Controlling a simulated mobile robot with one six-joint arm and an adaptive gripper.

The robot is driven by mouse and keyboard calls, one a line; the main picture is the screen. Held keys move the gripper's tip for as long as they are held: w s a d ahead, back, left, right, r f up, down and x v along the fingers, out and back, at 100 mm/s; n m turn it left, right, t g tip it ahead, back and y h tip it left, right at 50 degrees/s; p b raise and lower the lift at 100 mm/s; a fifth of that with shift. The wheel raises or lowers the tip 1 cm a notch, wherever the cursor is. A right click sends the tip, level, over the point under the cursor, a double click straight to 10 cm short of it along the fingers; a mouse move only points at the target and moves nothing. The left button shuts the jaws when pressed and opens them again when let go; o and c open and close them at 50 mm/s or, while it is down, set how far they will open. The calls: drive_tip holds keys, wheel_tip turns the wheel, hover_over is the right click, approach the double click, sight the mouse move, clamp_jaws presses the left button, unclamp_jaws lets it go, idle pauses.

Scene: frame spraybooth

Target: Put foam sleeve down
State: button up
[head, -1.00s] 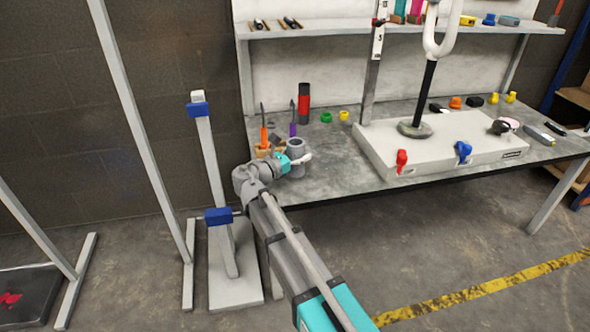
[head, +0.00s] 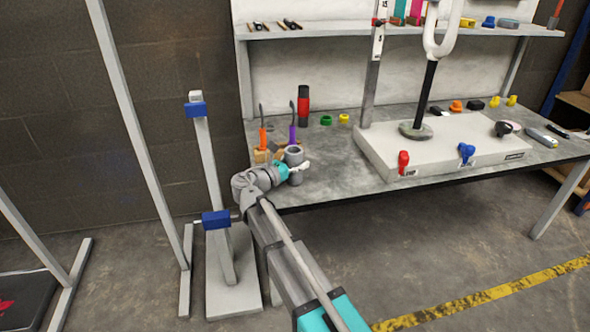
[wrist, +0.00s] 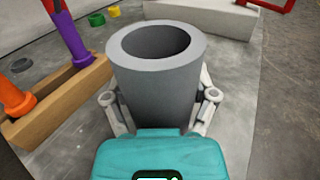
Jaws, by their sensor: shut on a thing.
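The foam sleeve (wrist: 156,78) is a grey hollow cylinder, upright, with its open end up in the wrist view. It also shows in the head view (head: 294,157) at the left front of the workbench. My gripper (wrist: 160,102) is shut around the sleeve, one finger on each side. The gripper also shows in the head view (head: 294,170). The sleeve's lower end is hidden behind the gripper body, so I cannot tell whether it touches the bench top (head: 335,160).
A wooden block (wrist: 60,100) holding orange-handled (wrist: 14,97) and purple-handled (wrist: 68,40) tools stands close on the left. Green (head: 326,120) and yellow (head: 344,118) rings lie behind. A white platform (head: 440,150) stands to the right. Bare bench lies between platform and sleeve.

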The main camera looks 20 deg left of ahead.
drive_tip(key=shift+f+b, duration=0.35)
drive_tip(key=shift+f, duration=0.3)
drive_tip(key=shift+f, duration=0.1)
drive_tip(key=o, duration=0.8)
drive_tip(key=shift+c, duration=0.2)
drive_tip(key=shift+s+r, duration=0.1)
drive_tip(key=shift+r, duration=0.1)
drive_tip(key=v, duration=1.2)
